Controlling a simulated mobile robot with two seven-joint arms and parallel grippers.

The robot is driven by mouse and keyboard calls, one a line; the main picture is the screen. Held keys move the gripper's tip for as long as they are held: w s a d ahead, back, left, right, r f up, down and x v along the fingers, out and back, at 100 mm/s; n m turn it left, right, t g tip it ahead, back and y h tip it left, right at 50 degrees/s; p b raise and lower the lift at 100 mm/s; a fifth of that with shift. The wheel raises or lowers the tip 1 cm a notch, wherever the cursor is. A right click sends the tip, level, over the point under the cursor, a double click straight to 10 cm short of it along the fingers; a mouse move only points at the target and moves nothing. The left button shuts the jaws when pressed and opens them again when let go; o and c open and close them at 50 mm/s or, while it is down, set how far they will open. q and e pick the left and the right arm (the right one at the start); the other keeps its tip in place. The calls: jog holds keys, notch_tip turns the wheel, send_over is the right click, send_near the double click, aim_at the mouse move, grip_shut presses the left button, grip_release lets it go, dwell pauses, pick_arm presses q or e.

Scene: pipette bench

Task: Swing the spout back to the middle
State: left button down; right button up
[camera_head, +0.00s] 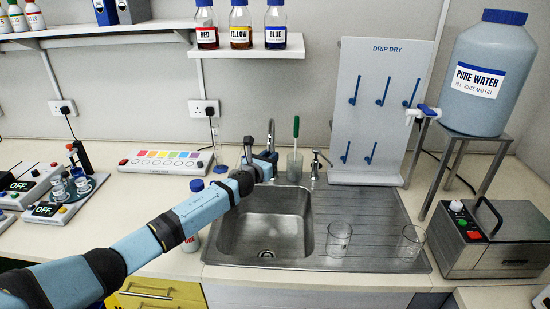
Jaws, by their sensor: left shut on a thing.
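The steel sink (264,222) is set in the bench in the middle of the view. A slim grey upright spout (271,129) rises behind the sink's back left edge. My left arm reaches in from the lower left, and my left gripper (266,163) is at the lower part of the spout, shut on it as far as I can see. The gripper hides the spout's lower part and its outlet, so its exact angle is hard to tell. My right gripper is not in view.
Two glass beakers (338,240) (411,243) stand on the drainer. A white drip-dry board (383,95) rises behind it. A capped bottle (192,236) stands near my arm.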

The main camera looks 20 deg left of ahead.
pick_arm(q)
jog(key=shift+a+r, duration=0.1)
jog(key=shift+a, duration=0.2)
jog(key=c, duration=1)
grip_release()
jog(key=s+a, duration=0.1)
jog(key=s, duration=1.2)
jog(key=shift+s+a+b, duration=0.2)
jog(key=shift+s+b, duration=0.2)
